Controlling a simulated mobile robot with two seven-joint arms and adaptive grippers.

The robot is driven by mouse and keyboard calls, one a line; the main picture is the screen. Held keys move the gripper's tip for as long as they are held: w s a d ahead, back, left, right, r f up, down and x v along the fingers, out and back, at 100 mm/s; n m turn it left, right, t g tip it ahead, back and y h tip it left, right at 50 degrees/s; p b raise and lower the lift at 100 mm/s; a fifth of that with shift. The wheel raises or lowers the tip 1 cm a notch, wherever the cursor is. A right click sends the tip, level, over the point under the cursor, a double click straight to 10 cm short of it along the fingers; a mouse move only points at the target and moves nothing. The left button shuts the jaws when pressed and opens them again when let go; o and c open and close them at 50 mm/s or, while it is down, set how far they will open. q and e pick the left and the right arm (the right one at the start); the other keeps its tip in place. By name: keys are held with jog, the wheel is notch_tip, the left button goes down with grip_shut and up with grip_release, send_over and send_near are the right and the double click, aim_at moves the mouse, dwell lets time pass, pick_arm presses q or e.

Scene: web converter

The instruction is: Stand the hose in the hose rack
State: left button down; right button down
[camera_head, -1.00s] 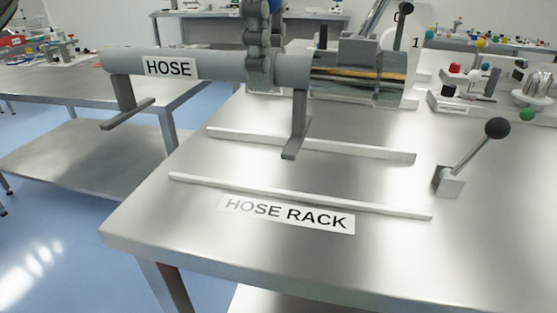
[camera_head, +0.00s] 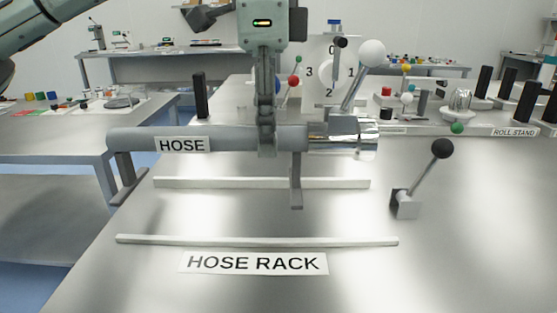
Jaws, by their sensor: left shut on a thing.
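The hose (camera_head: 232,139) is a grey horizontal tube with a HOSE label, two foot-like legs and a shiny metal collar at its right end. My left gripper (camera_head: 267,143) comes down from above and is shut around the tube near its middle. The hose rack (camera_head: 258,242) is two white parallel strips on the steel table, with a HOSE RACK label in front. The hose appears over or just behind the far strip (camera_head: 262,183). Whether its feet touch the table I cannot tell. My right gripper is not in view.
A lever with a black knob (camera_head: 442,148) stands on the table to the right of the rack. A white-knobbed lever (camera_head: 371,54) and a numbered dial plate (camera_head: 331,72) are behind the hose. A roll stand (camera_head: 514,132) is at the right. The table's front right is clear.

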pick_arm(q)
jog(key=shift+w+d+f, duration=0.25)
jog(key=shift+w+f, duration=0.1)
jog(key=shift+f, duration=0.55)
jog(key=shift+w+d+f, duration=0.3)
jog(key=shift+f, duration=0.65)
jog(key=shift+w+d+f, duration=0.25)
jog(key=shift+w+f, duration=0.1)
jog(key=shift+f, duration=0.55)
jog(key=shift+f, duration=0.15)
jog(key=c, duration=1.2)
grip_release()
notch_tip(320, 180, up, 12)
jog(key=shift+a, duration=0.1)
